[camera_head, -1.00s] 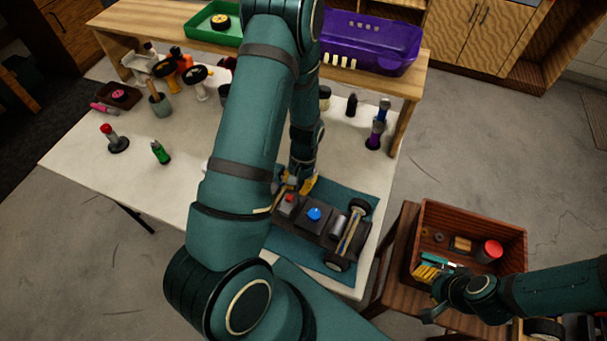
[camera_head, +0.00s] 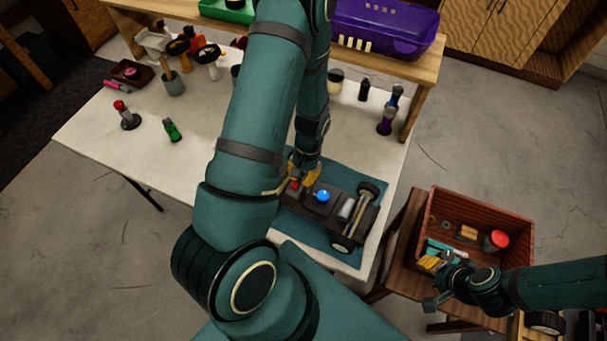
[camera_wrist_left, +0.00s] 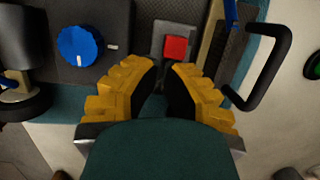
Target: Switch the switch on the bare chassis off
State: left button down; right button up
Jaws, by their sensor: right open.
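The bare chassis (camera_head: 335,207) is dark and lies on a teal mat (camera_head: 318,244) at the table's front right. It carries a blue round knob (camera_head: 322,196), and two wheels show at its right end. Its red switch (camera_head: 294,185) is partly covered by my left gripper (camera_head: 303,175). In the left wrist view the red square switch (camera_wrist_left: 175,48) sits on a grey plate just beyond the fingertips. My left gripper (camera_wrist_left: 164,66) has its yellow fingers apart with nothing between them; contact cannot be told. My right gripper (camera_head: 430,263) is open at the brown crate's left front corner.
The brown crate (camera_head: 512,218) on a wooden stand holds a red-topped can (camera_head: 496,240) and small parts. A black handle (camera_wrist_left: 270,62) rises right of the switch in the wrist view. Bottles (camera_head: 387,120) stand at the table's back right.

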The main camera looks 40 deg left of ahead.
pick_arm(q)
jog(key=shift+w, duration=0.1)
jog(key=v, duration=1.2)
dwell(0.4)
